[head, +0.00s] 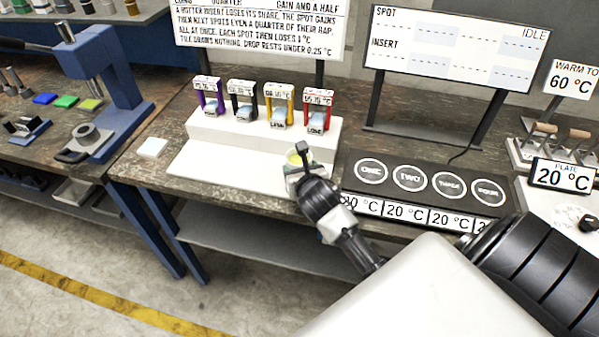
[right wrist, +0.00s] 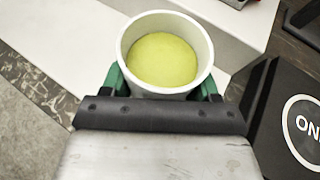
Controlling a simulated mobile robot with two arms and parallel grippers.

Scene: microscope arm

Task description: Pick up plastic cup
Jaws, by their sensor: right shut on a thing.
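The plastic cup (right wrist: 165,52) is white and round, with yellow-green inside, and fills the upper middle of the right wrist view. In the head view the cup (head: 295,160) is small and partly hidden by my right gripper (head: 301,170). My right gripper is shut on the cup, with a green finger pad on each side of it in the right wrist view (right wrist: 163,85). The cup appears upright at the front right part of the white stepped stand (head: 228,168). I cannot tell whether its base touches the stand. My left gripper is not in view.
Several coloured holders with temperature labels, such as the red one (head: 318,108), stand on the stand's upper step. A black plate (head: 345,168) with numbered circles lies right of my gripper. A white tile (head: 152,148) lies left of the stand. A blue press (head: 105,85) stands on the left bench.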

